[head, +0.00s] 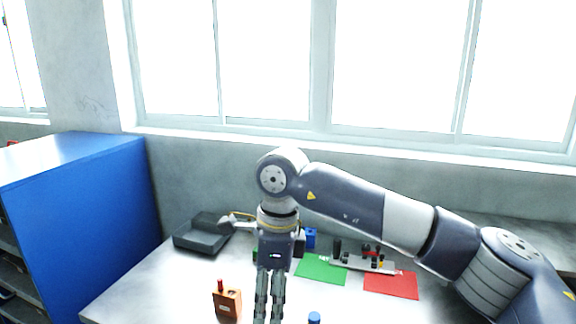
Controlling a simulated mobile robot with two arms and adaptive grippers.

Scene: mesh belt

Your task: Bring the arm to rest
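My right arm reaches in from the right side of the head view and bends down over the table. Its gripper (267,312) points downward at the bottom centre, above the grey table (150,290). The two fingers hang side by side with a narrow gap, and nothing shows between them. Their tips are close to the bottom edge, so I cannot tell how far they are open. My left gripper is not in view.
An orange box with a red knob (228,302) stands left of the gripper. A dark tray (201,236) is behind it. Green (320,271) and red mats (391,286), a fixture (350,265) and a blue-capped item (314,318) lie right. A blue cabinet (110,190) stands left.

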